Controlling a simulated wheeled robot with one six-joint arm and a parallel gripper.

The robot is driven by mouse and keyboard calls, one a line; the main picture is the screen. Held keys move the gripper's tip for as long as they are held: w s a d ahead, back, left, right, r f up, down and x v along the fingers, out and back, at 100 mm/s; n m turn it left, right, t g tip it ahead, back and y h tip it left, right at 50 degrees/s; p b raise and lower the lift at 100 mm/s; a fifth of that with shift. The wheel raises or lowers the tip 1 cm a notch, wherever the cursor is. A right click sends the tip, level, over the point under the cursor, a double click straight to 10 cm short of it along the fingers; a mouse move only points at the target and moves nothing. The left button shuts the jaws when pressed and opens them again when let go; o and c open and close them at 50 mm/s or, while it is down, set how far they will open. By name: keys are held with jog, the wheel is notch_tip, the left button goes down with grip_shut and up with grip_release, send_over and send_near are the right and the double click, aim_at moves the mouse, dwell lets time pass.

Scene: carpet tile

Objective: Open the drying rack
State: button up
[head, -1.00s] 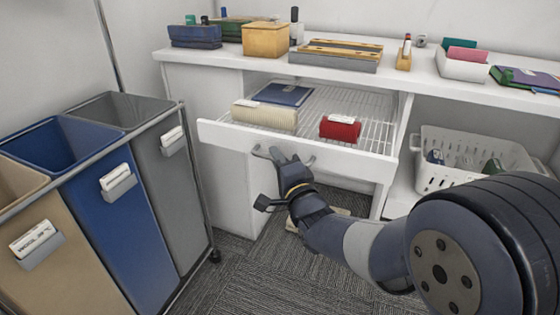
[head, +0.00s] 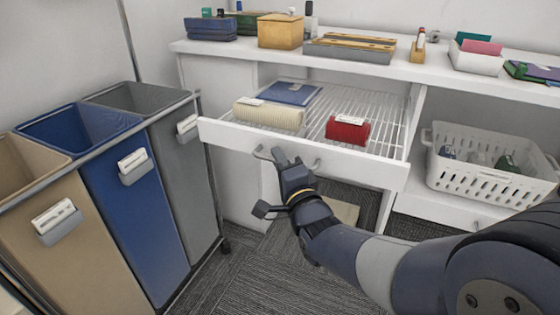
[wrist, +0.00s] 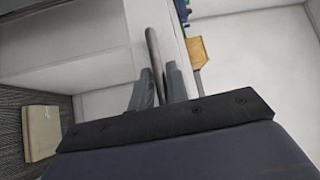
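The drying rack (head: 372,170) is a white pull-out drawer with a wire-grid bottom under the counter. It stands well out, with its white front panel facing me. A bar handle (head: 263,154) runs along the front; it also shows in the wrist view (wrist: 152,45), between the fingers. My gripper (head: 284,158) is at the left part of the handle, its fingers either side of the bar and seemingly closed on it. The fingers also show in the wrist view (wrist: 160,85). On the rack lie a cream roll (head: 268,116), a red roll (head: 347,130) and a blue flat item (head: 292,93).
Tan, blue and grey bins (head: 120,190) in a metal frame stand close on the left. A white basket (head: 485,180) sits on a shelf at right. The counter (head: 400,73) above holds boxes and trays. Carpet in front of the drawer is free; a beige item (head: 345,212) lies below it.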

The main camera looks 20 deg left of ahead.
jog(key=o, duration=0.3)
jog(key=shift+o, duration=0.2)
jog(key=p+v, duration=0.1)
jog(key=v, duration=1)
jog(key=shift+p, duration=0.3)
jog(key=shift+w+a, duration=0.1)
jog(key=b+x, duration=0.1)
jog(key=x, duration=1)
jog(key=shift+b, duration=0.3)
jog(key=shift+w, duration=0.15)
